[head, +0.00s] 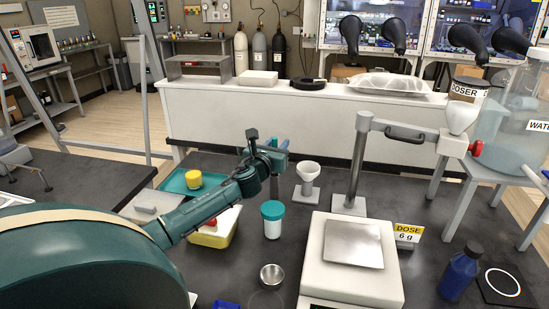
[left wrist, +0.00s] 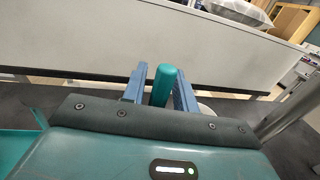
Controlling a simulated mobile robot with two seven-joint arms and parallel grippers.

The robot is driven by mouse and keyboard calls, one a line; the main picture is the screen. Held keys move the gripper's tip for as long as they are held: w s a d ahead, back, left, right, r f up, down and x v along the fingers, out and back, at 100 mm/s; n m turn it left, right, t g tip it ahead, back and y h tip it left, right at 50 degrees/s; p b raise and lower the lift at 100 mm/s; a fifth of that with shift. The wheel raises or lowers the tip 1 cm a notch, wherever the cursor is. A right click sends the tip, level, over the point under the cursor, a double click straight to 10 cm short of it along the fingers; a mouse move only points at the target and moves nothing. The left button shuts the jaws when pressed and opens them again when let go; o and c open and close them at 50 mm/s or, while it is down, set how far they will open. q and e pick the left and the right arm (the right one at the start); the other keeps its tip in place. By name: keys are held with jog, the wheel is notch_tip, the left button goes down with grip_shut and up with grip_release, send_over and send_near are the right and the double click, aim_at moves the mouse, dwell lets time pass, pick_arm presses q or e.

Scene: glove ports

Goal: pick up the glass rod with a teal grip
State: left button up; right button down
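The teal grip (left wrist: 164,87) of a rod shows upright between the two blue fingers of my left gripper in the left wrist view. A narrow gap shows on the grip's left side; it sits close to the right finger. The glass part of the rod is hidden. In the head view my left gripper (head: 278,150) is over the far edge of the dark table, beyond the teal-lidded jar, and I cannot make out the rod there. The fingers look open around the grip. My right gripper is not in view.
Near my left arm are a teal tray (head: 172,183) with a yellow jar (head: 193,180), a yellow tub (head: 222,236), a teal-lidded jar (head: 272,222) and a white funnel stand (head: 307,180). A balance (head: 316,270) and metal cup (head: 272,275) stand nearer. A white bench (head: 300,120) lies beyond.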

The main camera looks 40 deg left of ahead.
pick_arm(q)
grip_shut()
jog(key=shift+r, duration=0.15)
